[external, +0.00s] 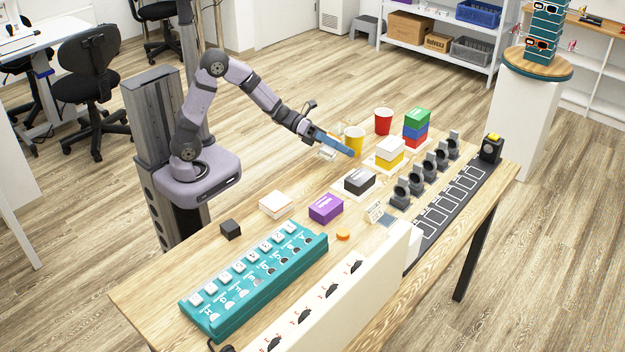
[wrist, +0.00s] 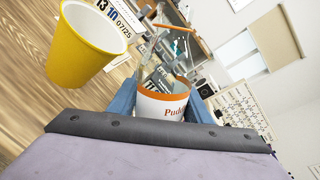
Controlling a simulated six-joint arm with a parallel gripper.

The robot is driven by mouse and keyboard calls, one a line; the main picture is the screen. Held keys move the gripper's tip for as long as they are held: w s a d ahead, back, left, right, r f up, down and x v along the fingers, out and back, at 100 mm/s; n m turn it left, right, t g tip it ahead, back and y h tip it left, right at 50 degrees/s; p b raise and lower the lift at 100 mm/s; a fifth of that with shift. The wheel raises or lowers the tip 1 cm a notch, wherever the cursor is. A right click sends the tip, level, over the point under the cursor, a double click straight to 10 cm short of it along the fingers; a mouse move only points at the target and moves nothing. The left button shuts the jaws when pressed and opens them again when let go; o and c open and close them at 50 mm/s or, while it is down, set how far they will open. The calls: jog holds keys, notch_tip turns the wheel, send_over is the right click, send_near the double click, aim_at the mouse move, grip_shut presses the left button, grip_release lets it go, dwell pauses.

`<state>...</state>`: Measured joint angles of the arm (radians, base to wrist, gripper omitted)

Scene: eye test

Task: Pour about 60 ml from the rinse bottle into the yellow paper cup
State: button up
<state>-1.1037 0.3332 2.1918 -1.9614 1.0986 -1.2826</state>
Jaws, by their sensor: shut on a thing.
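The yellow paper cup (external: 354,142) stands upright on the table beside the end of my arm. In the wrist view the cup (wrist: 80,55) is at the upper left, close to the bottle but apart from it; its inside looks white and empty where it shows. My gripper (external: 335,144) has blue fingers and is shut on a clear bottle with a white and orange label (wrist: 163,105), probably the rinse bottle. The fingers (wrist: 165,104) hold it around the label. The bottle is mostly hidden in the external view. Its tilt and liquid level I cannot tell.
A red cup (external: 383,122) stands behind the yellow one. Stacked boxes (external: 416,126), a white and yellow stack (external: 390,153) and a black box (external: 359,181) are to the right and front. A teal rack (external: 255,280) lies at the near left.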

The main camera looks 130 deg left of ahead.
jog(key=shift+a+f+m+b, duration=0.15)
jog(key=shift+m+b, duration=0.15)
jog(key=shift+b, duration=0.15)
jog(key=f+m+b, duration=0.1)
jog(key=b, duration=0.3)
jog(key=shift+f+m+y+b, duration=0.15)
jog(key=shift+m+y+b, duration=0.15)
jog(key=shift+m+y, duration=0.1)
jog(key=m+b, duration=0.1)
jog(key=b, duration=0.2)
jog(key=m+t+b, duration=0.1)
jog(key=b, duration=0.2)
jog(key=m+b, duration=0.2)
jog(key=b, duration=0.1)
jog(key=shift+r+t+y, duration=0.3)
jog(key=shift+r+m+b, duration=0.2)
jog(key=shift+m+b, duration=0.3)
jog(key=shift+b, duration=0.2)
